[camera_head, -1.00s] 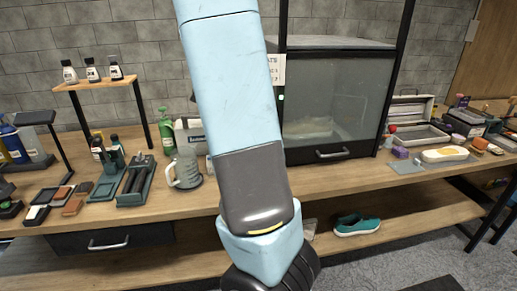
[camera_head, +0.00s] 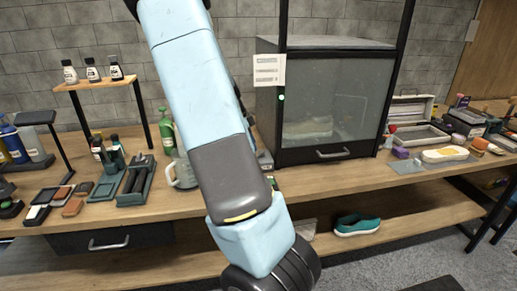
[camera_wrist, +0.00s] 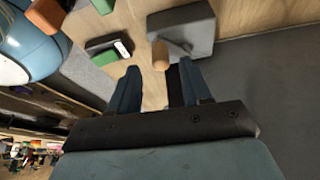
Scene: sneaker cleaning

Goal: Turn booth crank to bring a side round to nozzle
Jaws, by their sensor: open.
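The booth (camera_head: 335,105) stands on the bench, a dark-framed box with a clear front, its front closed. A pale shoe (camera_head: 308,128) shows dimly inside it. In the wrist view, a grey crank block (camera_wrist: 196,28) carries a round wooden handle (camera_wrist: 160,56). My gripper (camera_wrist: 159,66) is open, with its two blue fingers on either side of the handle's line. The handle's end is at or just beyond the fingertips; I cannot tell whether they touch it. In the head view my own arm hides the gripper and the crank. The nozzle cannot be made out.
A jug (camera_head: 182,170) and a green bottle (camera_head: 165,130) stand left of my arm. Brushes and blocks lie further left on the bench (camera_head: 190,203). A teal sneaker (camera_head: 357,225) is on the lower shelf. A dark object with a white tip (camera_wrist: 122,47) lies near the crank.

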